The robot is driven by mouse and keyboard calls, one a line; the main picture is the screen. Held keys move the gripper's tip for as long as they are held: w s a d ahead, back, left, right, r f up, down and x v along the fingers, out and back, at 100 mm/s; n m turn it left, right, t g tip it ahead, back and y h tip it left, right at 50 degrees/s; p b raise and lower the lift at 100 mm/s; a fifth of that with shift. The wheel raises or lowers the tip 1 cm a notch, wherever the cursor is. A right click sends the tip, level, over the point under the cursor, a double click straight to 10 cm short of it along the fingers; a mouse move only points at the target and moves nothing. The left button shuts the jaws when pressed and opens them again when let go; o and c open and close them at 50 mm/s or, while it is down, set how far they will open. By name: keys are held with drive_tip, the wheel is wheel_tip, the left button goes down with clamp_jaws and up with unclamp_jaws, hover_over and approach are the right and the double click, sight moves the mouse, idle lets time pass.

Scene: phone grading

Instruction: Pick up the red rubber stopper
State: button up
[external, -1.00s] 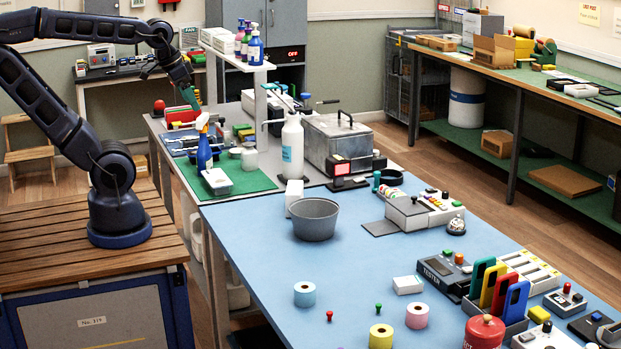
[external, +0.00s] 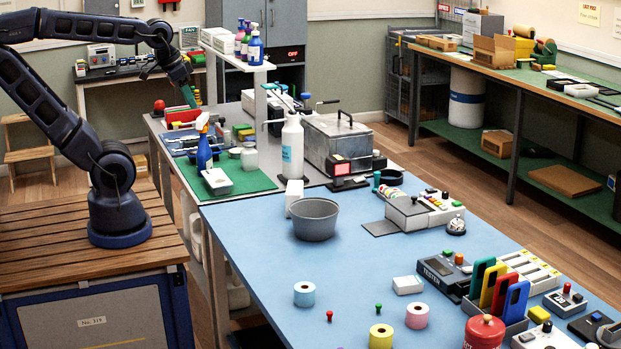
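A small red peg-like piece (external: 329,315) stands on the blue table mat in the front middle of the external view. It may be the red rubber stopper, but it is too small to be sure. My gripper (external: 188,97) is far from it, at the back left above the cluttered end of the grey workbench. I cannot see whether the fingers are apart or hold anything.
A similar green piece (external: 378,308) stands near the red one. Tape rolls, blue (external: 305,294), pink (external: 417,315) and yellow (external: 381,336), surround them. A grey bucket (external: 315,219) and white bottle (external: 293,147) stand between. The blue mat (external: 262,255) is mostly clear at left.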

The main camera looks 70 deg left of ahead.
drive_tip(key=w+d+f+m, duration=0.3)
drive_tip(key=w+d+m, duration=0.2)
drive_tip(key=w+d, duration=0.55)
drive_tip(key=m+g+h, duration=0.5)
drive_tip(key=m, duration=0.9)
approach(330, 312)
drive_tip(key=shift+y, duration=0.3)
drive_tip(key=x, duration=0.8)
drive_tip(key=shift+d+f, duration=0.15)
drive_tip(key=shift+d, duration=0.2)
clamp_jaws()
